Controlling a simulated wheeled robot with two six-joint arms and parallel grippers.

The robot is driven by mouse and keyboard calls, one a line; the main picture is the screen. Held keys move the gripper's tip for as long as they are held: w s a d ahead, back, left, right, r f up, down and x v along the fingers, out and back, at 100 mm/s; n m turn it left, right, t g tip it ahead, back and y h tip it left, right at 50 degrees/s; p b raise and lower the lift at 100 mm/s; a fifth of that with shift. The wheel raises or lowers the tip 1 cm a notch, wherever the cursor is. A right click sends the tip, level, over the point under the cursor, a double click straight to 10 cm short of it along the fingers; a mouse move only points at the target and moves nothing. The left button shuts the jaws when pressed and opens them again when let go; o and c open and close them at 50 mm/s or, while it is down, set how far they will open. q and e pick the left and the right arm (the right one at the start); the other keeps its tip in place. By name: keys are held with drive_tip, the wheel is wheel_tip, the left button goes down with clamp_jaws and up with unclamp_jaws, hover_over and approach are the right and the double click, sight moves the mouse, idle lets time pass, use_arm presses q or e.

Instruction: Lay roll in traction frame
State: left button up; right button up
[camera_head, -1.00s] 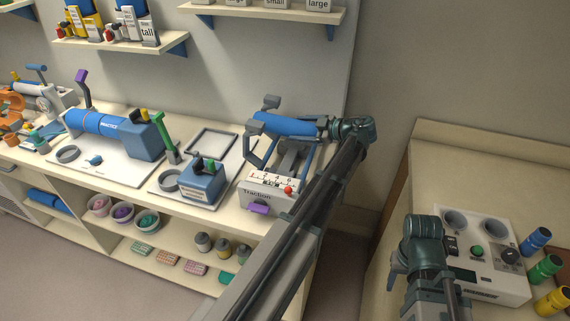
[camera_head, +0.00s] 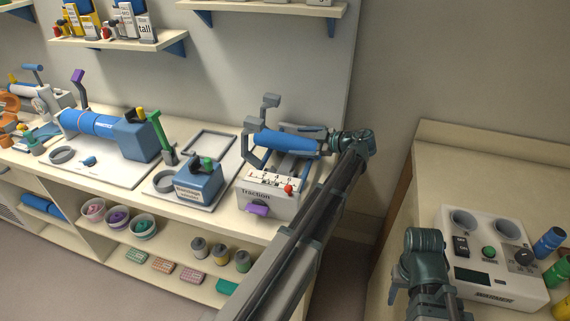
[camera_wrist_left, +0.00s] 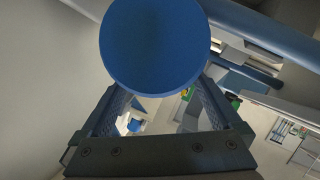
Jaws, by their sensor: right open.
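The blue roll (camera_head: 287,140) lies nearly level over the grey traction frame (camera_head: 253,150), at the right end of the bench. My left gripper (camera_head: 323,142) is shut on the roll's right end. In the left wrist view the roll's round blue end face (camera_wrist_left: 155,45) fills the space between and beyond the fingers. The roll sits low, between the frame's grey uprights. I cannot tell whether it touches its supports. The frame's front box (camera_head: 268,199) carries a scale, a red knob and a purple lever. My right gripper (camera_head: 394,288) is over the right counter, open, mostly hidden.
A blue device (camera_head: 200,186) with a green handle and an empty square tray (camera_head: 209,144) stand left of the frame. A large blue cylinder unit (camera_head: 100,123) stands further left. A white control panel (camera_head: 490,285) sits on the right counter (camera_head: 480,170). A wall rises behind.

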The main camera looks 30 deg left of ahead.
use_arm(q)
drive_tip(key=shift+d, duration=0.1)
drive_tip(key=p+v, duration=0.4)
drive_tip(key=v, duration=0.9)
drive_tip(key=shift+d+p, duration=0.3)
drive_tip(key=shift+p, duration=0.05)
drive_tip(key=shift+s+r, duration=0.1)
drive_tip(key=shift+s, duration=0.05)
